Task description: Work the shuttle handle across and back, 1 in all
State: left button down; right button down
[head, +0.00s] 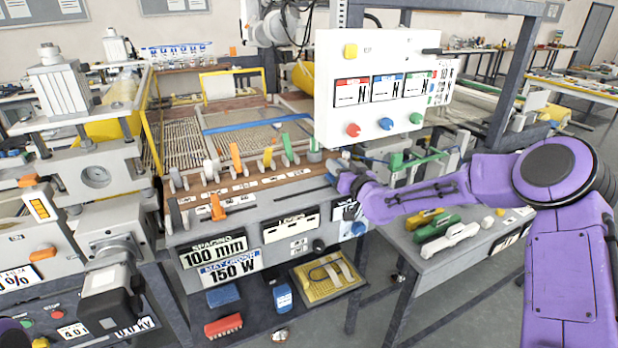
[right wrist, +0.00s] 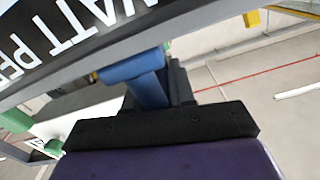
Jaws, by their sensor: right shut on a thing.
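My right gripper (head: 340,174) is at the right end of the mesh machine's front panel, beside the row of coloured levers (head: 250,158). In the right wrist view a blue handle (right wrist: 148,82) with a wide cap stands between the dark jaws (right wrist: 160,105), and the jaws are shut on it. It looks like the shuttle handle, but no label on it can be read. In the head view the gripper mostly hides this handle.
A white control box (head: 385,110) with coloured knobs hangs just above my right arm. A grey side table (head: 490,245) with green and yellow tools lies below the forearm. A lower shelf (head: 262,312) holds a yellow tray and coloured blocks. Grey floor is open at the right.

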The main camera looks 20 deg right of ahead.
jog(key=d+b, duration=0.1)
jog(key=d, duration=0.6)
jog(key=shift+w+d, duration=0.1)
jog(key=shift+d, duration=0.15)
jog(key=shift+d+r, duration=0.15)
jog(key=shift+d, duration=0.1)
jog(key=c, duration=1.2)
grip_release()
jog(key=shift+c, duration=0.2)
jog(key=shift+o, duration=0.9)
jog(key=shift+d, duration=0.1)
